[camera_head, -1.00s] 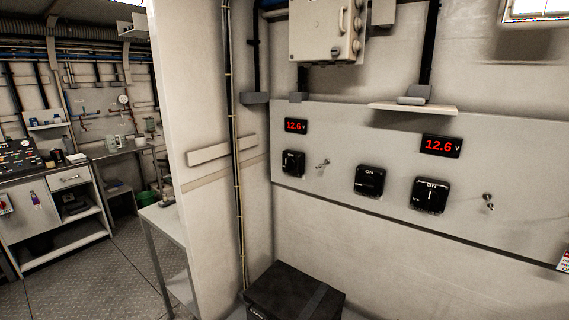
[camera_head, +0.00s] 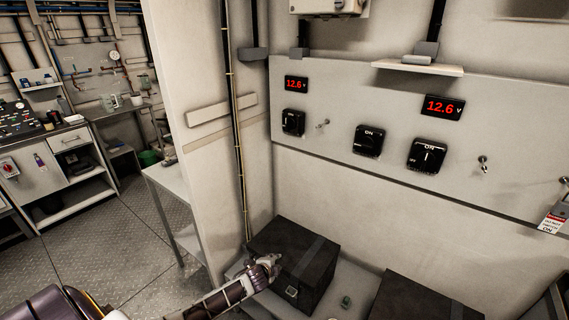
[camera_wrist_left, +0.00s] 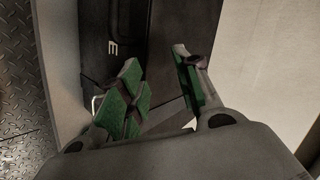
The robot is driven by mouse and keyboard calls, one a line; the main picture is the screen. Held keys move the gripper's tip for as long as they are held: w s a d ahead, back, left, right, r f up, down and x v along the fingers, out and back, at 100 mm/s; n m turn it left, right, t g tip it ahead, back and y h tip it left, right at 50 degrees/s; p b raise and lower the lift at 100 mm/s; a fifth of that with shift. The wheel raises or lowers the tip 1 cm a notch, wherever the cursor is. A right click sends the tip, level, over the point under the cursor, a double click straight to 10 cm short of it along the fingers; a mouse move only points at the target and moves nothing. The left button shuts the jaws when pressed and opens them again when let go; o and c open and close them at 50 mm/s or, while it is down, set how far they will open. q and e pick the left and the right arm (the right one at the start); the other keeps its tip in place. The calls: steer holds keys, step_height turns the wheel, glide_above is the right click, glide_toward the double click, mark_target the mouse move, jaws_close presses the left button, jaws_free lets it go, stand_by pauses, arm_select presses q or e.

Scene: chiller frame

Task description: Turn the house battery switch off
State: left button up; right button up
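Three black rotary switches sit on the grey wall panel in the head view: a left one (camera_head: 293,122), a middle one (camera_head: 368,140) and a right one (camera_head: 427,155). "ON" reads above the middle and right ones. The right knob's white mark stands upright. The labels are too small to tell which is the house battery switch. My left gripper (camera_head: 270,262) is low in front of the left black battery box (camera_head: 292,262), well below the switches. In the left wrist view, its green-padded fingers (camera_wrist_left: 160,82) are apart with nothing between them. My right gripper is out of view.
Red displays read 12.6 above the left switch (camera_head: 296,83) and the right switch (camera_head: 443,107). A key-like fitting (camera_head: 483,164) and a hanging red-and-white tag (camera_head: 552,221) are at right. A second black box (camera_head: 424,299) stands below. A white shelf (camera_head: 418,67) juts out above.

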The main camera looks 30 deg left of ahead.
arm_select(q)
steer(key=w+a+r+m+t, duration=0.2)
steer(key=w+r+m, duration=0.25)
steer(key=r, duration=0.45)
steer(key=w+a+r+m+t+h+p, duration=0.1)
steer(key=w+a+r+m+t, duration=0.15)
steer(key=w+r, duration=0.4)
steer(key=w+a+r+m+t, duration=0.1)
steer(key=w+a+r+m, duration=0.3)
steer(key=r, duration=0.6)
steer(key=w+a+r+m+t+h, duration=0.1)
steer(key=a+r+m, duration=0.1)
steer(key=r+m, duration=0.4)
steer(key=w+a+r+m+t+h, duration=0.1)
steer(key=a+r+m, duration=0.2)
steer(key=r+m, duration=0.4)
step_height(320, 180, up, 10)
steer(key=shift+a+f+t+h+p, duration=0.15)
steer(key=shift+f+t+h+p, duration=0.05)
steer(key=shift+t+h+p, duration=0.2)
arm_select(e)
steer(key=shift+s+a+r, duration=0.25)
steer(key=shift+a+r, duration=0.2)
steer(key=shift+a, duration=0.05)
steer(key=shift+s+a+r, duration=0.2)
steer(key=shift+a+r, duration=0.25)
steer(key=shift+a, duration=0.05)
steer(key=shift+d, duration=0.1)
